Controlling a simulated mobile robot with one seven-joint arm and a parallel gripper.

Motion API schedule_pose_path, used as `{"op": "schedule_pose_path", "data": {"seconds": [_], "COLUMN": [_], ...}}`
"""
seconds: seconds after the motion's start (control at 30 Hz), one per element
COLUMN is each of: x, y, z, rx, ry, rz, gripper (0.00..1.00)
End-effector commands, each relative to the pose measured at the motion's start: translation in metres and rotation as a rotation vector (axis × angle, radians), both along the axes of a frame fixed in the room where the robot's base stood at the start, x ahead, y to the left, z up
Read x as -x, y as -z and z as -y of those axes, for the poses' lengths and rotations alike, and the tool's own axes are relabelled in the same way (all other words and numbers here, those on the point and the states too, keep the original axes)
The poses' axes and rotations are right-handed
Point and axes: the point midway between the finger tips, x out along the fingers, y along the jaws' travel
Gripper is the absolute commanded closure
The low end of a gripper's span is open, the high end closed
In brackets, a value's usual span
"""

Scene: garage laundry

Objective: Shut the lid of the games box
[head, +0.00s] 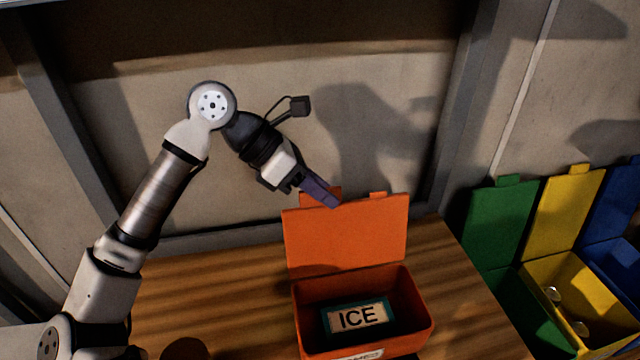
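The orange box (425,318) stands on the wooden surface with its lid (350,236) standing open, upright along the back edge. The label on its front is cut off by the picture's lower edge, so I cannot read it. Inside lies a dark teal-edged item (357,317) marked "ICE". My gripper (335,201) is at the top left edge of the lid, with its purple fingers pointing down and right. The fingers overlap the lid's top edge in the picture; I cannot tell whether they touch it. I see no gap between the fingers, and their state is unclear.
To the right stand open bins: green (500,225), yellow (567,210) with small round items inside, and blue (612,215). The wooden top (220,295) is mostly bare left of the orange box. A wall with grey posts (465,110) rises close behind the lid.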

Motion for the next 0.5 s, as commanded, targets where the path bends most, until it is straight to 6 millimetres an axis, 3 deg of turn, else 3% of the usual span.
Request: {"op": "schedule_pose_path", "data": {"seconds": [0.17,0.4,0.5], "x": [0.0000,0.0000,-0.0001], "y": [0.0002,-0.0001,-0.0001], "z": [-0.0001,-0.0002,-0.0003], "rx": [0.000,0.000,0.000], "ry": [0.000,0.000,0.000], "rz": [0.000,0.000,0.000], "gripper": [0.69,1.00,1.00]}}
